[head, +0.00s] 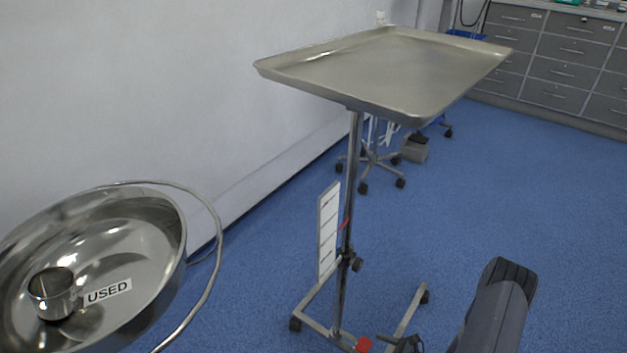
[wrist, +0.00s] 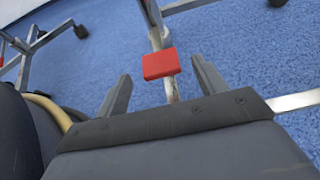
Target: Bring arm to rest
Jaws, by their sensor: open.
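My gripper (wrist: 160,95) shows in the wrist view with its two fingers apart and nothing between them. Beyond the fingers are the blue floor and the stand's base with a red pedal (wrist: 160,64). The pedal lies in line with the gap between the fingers, farther off. In the head view a dark grey part of my arm (head: 495,310) stands at the lower right, right of the stand's base.
An empty steel tray (head: 390,70) tops a wheeled stand (head: 348,200). A steel basin (head: 130,240) labelled USED holds a small metal cup (head: 52,293) at the lower left. Grey drawer cabinets (head: 560,65) line the back right. Blue floor (head: 500,190) is open at the right.

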